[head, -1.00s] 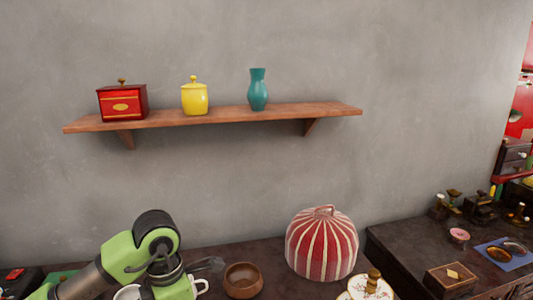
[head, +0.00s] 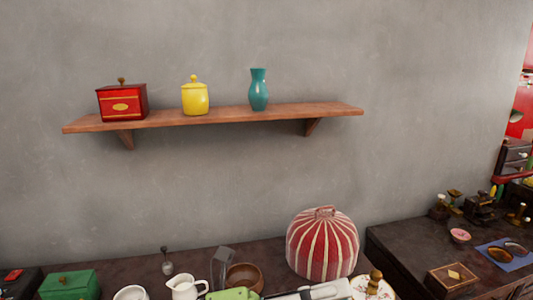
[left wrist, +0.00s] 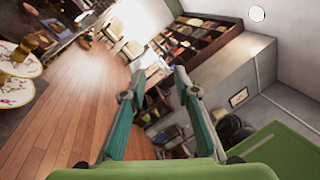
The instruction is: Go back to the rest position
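In the left wrist view my left gripper (left wrist: 159,76) is open, its two teal fingers spread wide with nothing between them. That view looks out over a wooden floor and open room, with no object near the fingertips. My right gripper is not in view.
A wall shelf (head: 215,117) holds a red box (head: 122,102), a yellow jar (head: 195,98) and a teal vase (head: 258,90). Below are a green box (head: 69,285), a white jug (head: 186,288) and a floral plate (head: 385,290). A dark side counter (head: 400,243) stands right.

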